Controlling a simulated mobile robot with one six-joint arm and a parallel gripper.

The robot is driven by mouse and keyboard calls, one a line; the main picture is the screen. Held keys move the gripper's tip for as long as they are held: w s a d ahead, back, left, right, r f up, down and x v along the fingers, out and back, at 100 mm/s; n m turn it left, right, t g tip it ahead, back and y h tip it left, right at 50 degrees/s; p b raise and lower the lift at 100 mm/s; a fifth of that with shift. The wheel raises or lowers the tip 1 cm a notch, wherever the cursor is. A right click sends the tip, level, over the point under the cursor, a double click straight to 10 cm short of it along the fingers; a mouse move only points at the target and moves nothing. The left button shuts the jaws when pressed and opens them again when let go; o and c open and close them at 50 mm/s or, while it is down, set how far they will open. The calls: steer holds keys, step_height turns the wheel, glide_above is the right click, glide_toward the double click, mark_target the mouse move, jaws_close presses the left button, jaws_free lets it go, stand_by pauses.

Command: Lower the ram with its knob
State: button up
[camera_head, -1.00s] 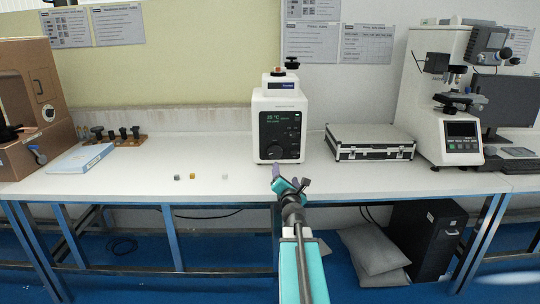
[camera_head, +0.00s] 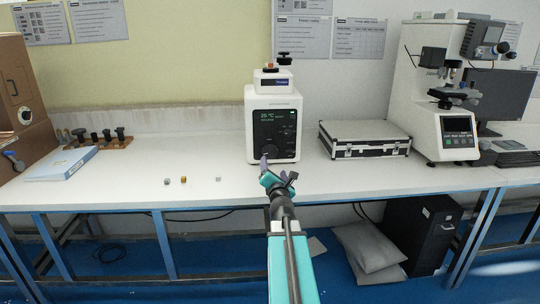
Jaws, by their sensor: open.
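A white press-like machine (camera_head: 256,125) with a black front panel and a lit green display stands on the bench in the middle of the head view. A black knob (camera_head: 284,58) sits at its top, and a small red part (camera_head: 269,66) shows beside it. I cannot make out a separate ram. My gripper (camera_head: 278,172) is open and empty, in front of the machine's lower front edge as seen here and well below the knob. Whether it touches the machine cannot be told.
Three small blocks (camera_head: 183,180) lie left of the machine. A silver case (camera_head: 365,140) and a microscope-like tester (camera_head: 423,110) stand to the right. A blue-white flat box (camera_head: 62,164) and a rack of dark knobs (camera_head: 100,140) are at left. The bench front (camera_head: 400,181) is near my arm.

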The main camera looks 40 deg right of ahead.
mark_target(271, 152)
steer(key=shift+x, duration=6.75)
steer(key=c, duration=1.1)
steer(key=shift+o, duration=0.2)
